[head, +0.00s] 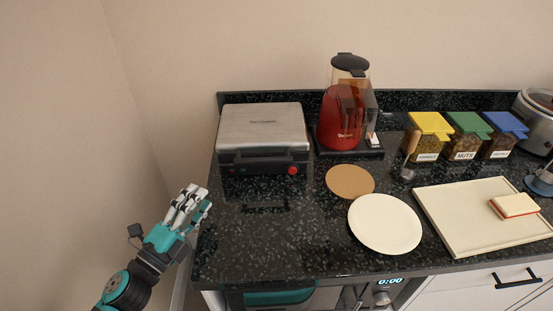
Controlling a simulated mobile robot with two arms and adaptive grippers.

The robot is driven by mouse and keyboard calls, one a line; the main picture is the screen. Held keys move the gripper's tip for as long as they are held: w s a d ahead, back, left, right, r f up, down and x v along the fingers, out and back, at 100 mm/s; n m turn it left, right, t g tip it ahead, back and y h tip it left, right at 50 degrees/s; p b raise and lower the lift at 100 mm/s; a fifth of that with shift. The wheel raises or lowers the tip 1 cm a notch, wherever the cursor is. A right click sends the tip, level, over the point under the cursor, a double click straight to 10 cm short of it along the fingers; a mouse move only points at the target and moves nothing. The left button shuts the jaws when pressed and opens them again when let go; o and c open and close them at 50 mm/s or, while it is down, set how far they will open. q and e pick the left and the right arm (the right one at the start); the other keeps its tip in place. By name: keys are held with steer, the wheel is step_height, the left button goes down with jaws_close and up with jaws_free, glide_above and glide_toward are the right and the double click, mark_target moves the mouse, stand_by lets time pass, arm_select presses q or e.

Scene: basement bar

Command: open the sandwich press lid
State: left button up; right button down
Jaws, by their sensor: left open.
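The sandwich press (263,140) stands at the back left of the dark speckled counter. Its flat silver lid (262,124) is down, and a dark handle runs along the front edge, with a round red knob (292,170) at the front right. My left gripper (191,202) is open and empty. It is in front of and to the left of the press, by the counter's left edge, and apart from the press. My right gripper is not in view.
A red kettle (343,108) stands right of the press. In front are a round cork mat (350,181), a white plate (385,223) and a cream board (483,217) with a sandwich (514,206). Lidded containers (428,137) stand at the back right.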

mark_target(263, 161)
arm_select(q)
steer(key=m+h, duration=0.1)
steer(key=d+m+g, duration=0.1)
steer(key=shift+s+f+m+h, duration=0.1)
steer(key=shift+m+h, duration=0.2)
steer(key=shift+h, duration=0.1)
steer(key=m+g+h, duration=0.1)
steer(key=s+d+m, duration=0.1)
steer(key=shift+m+g+h, duration=0.4)
steer(key=shift+d, duration=0.1)
steer(key=p+x, duration=0.4)
steer(key=x, duration=1.3)
steer(key=shift+d+f, duration=0.1)
steer(key=shift+d, duration=0.05)
jaws_close()
steer(key=shift+f, duration=0.1)
